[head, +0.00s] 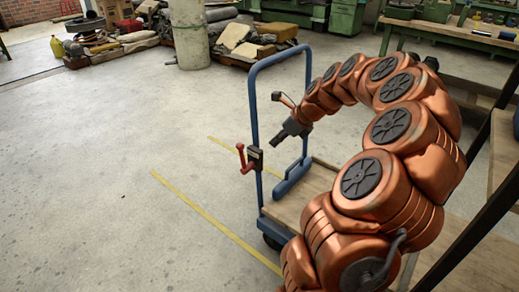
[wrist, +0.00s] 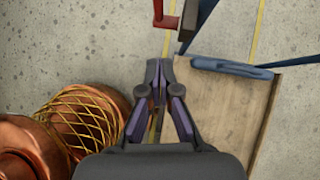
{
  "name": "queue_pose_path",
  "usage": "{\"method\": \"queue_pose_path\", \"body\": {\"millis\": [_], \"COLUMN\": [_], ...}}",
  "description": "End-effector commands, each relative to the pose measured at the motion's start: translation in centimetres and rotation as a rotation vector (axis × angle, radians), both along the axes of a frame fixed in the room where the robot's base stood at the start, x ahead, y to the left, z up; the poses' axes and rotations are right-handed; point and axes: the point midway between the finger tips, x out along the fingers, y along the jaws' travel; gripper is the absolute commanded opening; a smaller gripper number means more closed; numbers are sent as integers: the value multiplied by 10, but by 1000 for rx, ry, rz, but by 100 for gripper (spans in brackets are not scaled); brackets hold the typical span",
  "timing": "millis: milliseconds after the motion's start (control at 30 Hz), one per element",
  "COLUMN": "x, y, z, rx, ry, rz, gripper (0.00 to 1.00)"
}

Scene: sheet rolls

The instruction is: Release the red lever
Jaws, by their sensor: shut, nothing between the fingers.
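The red lever (head: 243,160) is on a dark bracket (head: 255,157) fixed to the near upright of the blue trolley handle (head: 253,110). In the wrist view the red lever (wrist: 163,17) shows at the top edge, partly cut off. My gripper (head: 279,136) is beyond the lever and to its right, inside the handle frame, apart from the lever. In the wrist view my gripper (wrist: 159,65) has its fingertips together with nothing between them. The lever lies ahead of the fingertips there.
The trolley's wooden deck (head: 300,195) lies below my gripper. Yellow lines (head: 205,212) mark the floor. The floor left of the trolley is clear; a pillar (head: 188,35) stands behind.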

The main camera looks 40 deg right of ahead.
Motion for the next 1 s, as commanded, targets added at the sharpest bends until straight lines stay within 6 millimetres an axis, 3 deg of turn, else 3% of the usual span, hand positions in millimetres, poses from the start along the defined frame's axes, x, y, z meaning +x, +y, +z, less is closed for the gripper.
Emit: {"method": "queue_pose_path", "body": {"millis": [600,1000], "x": [51,82], "y": [28,41], "z": [-85,-85], "rx": [1,-1], "ry": [1,0], "rz": [5,3], "gripper": [0,0]}}
